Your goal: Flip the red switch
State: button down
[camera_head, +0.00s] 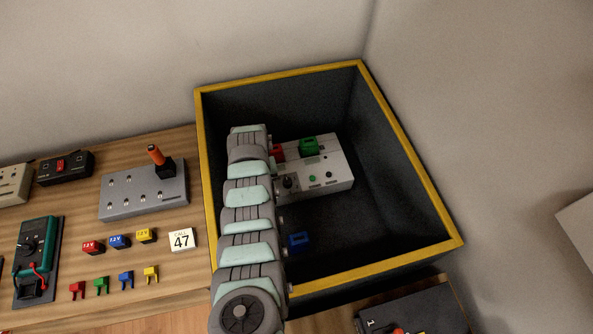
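A black box with a red rocker switch (60,165) on its top lies on the wooden bench at the left, near the wall. The rocker's position is too small to tell. Another red piece (278,150) shows on a white device (325,185) inside the dark bin. It is partly hidden by my arm, and I cannot tell whether it is a switch or a block. My arm reaches over the bin's left part. Its end covers the left edge of the white device, and my gripper is hidden behind it.
The bin (408,170) has high dark walls and a yellow rim. A green block (309,146) sits on the white device; a blue block (299,241) lies on the bin floor.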

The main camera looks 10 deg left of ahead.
jog(key=shift+f+b, duration=0.35)
jog(key=shift+f, duration=0.15)
jog(key=shift+r, duration=0.15)
jog(key=shift+r+p, duration=3.1)
jog(key=shift+r, duration=0.3)
